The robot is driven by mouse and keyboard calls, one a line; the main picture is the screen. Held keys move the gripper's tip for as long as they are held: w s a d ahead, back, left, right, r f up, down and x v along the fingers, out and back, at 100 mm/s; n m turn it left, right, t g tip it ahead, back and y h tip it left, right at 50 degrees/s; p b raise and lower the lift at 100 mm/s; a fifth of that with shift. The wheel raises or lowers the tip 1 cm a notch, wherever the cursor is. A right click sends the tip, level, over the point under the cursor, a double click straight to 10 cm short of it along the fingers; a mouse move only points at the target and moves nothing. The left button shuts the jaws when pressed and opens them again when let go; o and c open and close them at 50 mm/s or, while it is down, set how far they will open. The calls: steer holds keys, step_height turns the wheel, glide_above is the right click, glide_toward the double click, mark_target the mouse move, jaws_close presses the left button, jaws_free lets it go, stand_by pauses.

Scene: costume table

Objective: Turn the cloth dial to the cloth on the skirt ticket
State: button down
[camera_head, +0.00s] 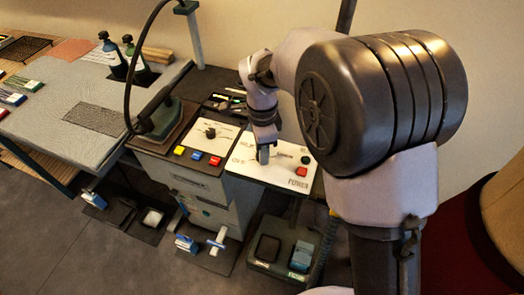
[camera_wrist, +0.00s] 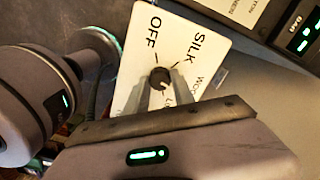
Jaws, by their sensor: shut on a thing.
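The cloth dial is a small black knob (camera_wrist: 159,77) on a white plate (camera_wrist: 140,40) marked OFF, SILK and, partly hidden, WO… and L…. My gripper (camera_wrist: 158,88) is shut on the knob, one finger on each side. A small pale mark on the knob points down, toward the partly hidden L… label; its exact setting is hard to tell. In the head view my gripper (camera_head: 263,154) points down onto the white panel (camera_head: 284,174) marked OFF and POWER, and hides the knob. I cannot pick out a readable skirt ticket.
A red button (camera_head: 302,171) sits right of my gripper. Left of it, another panel has a black knob (camera_head: 210,132) and yellow, blue and red buttons (camera_head: 197,155). Bottles (camera_head: 112,56) stand on the cloth-covered table (camera_head: 60,100).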

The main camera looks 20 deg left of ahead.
steer(key=m+b, duration=0.1)
steer(key=m, duration=0.4)
steer(key=shift+m+b, duration=0.9)
steer(key=shift+m, duration=1.4)
steer(key=c, duration=1.1)
jaws_free()
step_height(320, 180, up, 18)
steer(key=p, duration=0.7)
steer(key=shift+f, duration=0.25)
